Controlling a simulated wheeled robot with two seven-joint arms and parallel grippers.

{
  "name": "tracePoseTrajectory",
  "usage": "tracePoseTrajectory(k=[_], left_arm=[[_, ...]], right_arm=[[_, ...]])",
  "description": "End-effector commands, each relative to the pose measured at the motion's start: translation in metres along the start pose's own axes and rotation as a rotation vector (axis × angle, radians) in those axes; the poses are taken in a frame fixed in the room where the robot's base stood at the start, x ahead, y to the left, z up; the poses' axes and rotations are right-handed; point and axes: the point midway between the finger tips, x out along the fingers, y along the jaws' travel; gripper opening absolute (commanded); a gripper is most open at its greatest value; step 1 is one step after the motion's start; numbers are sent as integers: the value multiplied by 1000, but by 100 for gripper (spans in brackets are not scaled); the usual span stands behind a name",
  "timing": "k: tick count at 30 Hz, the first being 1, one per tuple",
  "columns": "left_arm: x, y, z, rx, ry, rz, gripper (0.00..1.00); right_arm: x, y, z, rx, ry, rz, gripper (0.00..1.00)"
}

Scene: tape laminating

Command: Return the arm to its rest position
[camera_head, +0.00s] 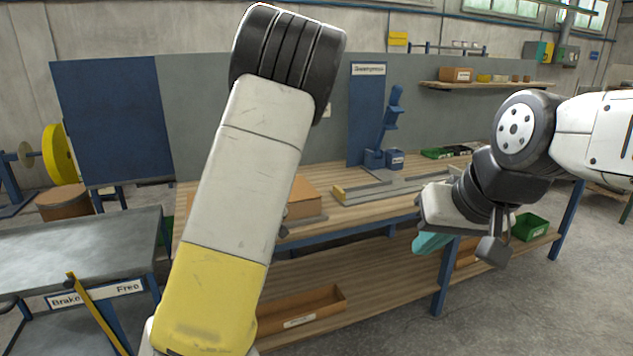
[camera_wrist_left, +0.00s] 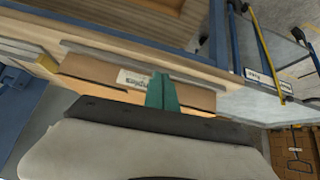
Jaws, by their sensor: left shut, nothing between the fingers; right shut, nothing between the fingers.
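My left arm (camera_head: 245,165) rises from the lower left of the head view, with a white and yellow link and a black joint at the top. Its gripper is hidden there behind the link. In the left wrist view the teal fingers of my left gripper (camera_wrist_left: 162,92) are together and empty, in front of a cardboard box (camera_wrist_left: 125,80) with a label. I cannot tell whether they touch it. My right arm (camera_head: 560,130) comes in from the right. Its gripper (camera_head: 430,243) points down-left with teal fingers shut and empty, in front of the bench's front edge.
A wooden workbench (camera_head: 350,212) carries a blue hand press (camera_head: 385,135) and a grey metal fixture (camera_head: 385,188). A brown tray (camera_head: 300,310) lies on its lower shelf. A grey side table (camera_head: 75,245) stands left. A green bin (camera_head: 530,227) is at right.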

Motion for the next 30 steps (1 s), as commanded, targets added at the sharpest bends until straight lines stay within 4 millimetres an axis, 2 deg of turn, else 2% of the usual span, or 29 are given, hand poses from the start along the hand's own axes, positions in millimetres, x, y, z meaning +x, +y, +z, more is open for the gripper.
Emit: tracePoseTrajectory(k=[5,11,17,21,24,27,30], left_arm=[[-43,-30,6,-59,-81,32,0],[-110,-52,20,-39,-170,105,0],[-193,-68,42,58,-223,221,0],[-253,-77,64,168,-226,308,0],[-289,-80,84,254,-216,360,0],[-315,-82,100,330,-201,396,0],[-330,-82,112,383,-190,417,0]], right_arm=[[0,0,0,0,0,0,0],[0,0,0,0,0,0,0],[0,0,0,0,0,0,0],[0,0,0,0,0,0,0],[0,0,0,0,0,0,0],[0,0,0,0,0,0,0],[0,0,0,0,0,0,0]])
